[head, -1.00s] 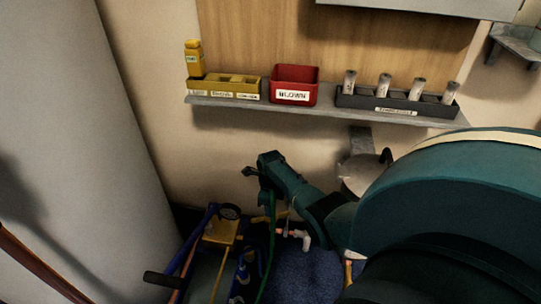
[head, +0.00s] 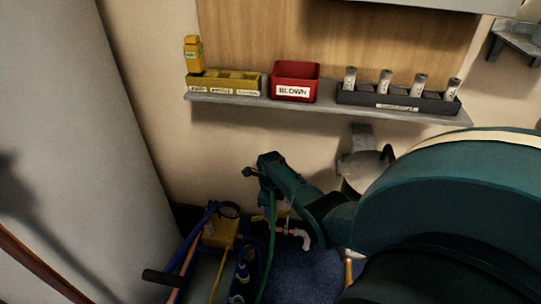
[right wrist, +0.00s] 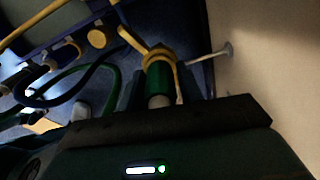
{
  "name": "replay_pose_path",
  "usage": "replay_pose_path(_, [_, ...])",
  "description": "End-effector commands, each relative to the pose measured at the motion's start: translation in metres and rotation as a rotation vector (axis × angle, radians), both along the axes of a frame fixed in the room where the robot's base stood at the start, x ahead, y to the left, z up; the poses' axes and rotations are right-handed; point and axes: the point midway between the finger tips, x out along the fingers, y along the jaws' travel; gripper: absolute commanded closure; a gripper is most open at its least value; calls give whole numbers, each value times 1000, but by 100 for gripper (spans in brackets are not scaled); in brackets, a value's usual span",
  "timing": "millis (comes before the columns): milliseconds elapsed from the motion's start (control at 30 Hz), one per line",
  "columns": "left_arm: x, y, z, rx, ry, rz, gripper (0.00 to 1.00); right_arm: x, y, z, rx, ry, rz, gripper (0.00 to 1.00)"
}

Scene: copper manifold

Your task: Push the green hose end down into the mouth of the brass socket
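The green hose (head: 271,225) hangs down from my right gripper (head: 262,174) in the head view. In the right wrist view, the green hose end (right wrist: 159,78) sits between the dark fingers of my right gripper, which appears shut on it. A pale piece (right wrist: 158,101) shows at its near end. A brass-coloured ring (right wrist: 158,53), which looks like the brass socket, lies at the far end of the green piece. I cannot tell whether the hose end is inside it or only lined up with it. My left gripper is not in view.
A shelf (head: 320,108) on the wall above holds a yellow tray (head: 222,83), a red bin (head: 295,82) and a dark rack (head: 395,100) of tubes. A blue-framed cart (head: 190,245) and a white pipe elbow (head: 303,238) are close by my right gripper. Other hoses crowd the wrist view.

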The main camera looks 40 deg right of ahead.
Motion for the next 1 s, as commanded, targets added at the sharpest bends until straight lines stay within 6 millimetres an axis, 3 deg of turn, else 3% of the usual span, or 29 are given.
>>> replay_pose_path(200, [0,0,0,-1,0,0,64,0,0,0,0,0,0,46])
replay_pose_path(533, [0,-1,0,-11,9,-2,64,-1,0,-1,0,1,0,46])
replay_pose_path(667, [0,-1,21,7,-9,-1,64,0,0,24,0,0,0,46])
replay_pose_path(833, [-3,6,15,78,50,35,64,0,0,66,0,-2,0,46])
replay_pose_path(1000, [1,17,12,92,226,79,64,0,1,101,0,-1,1,46])
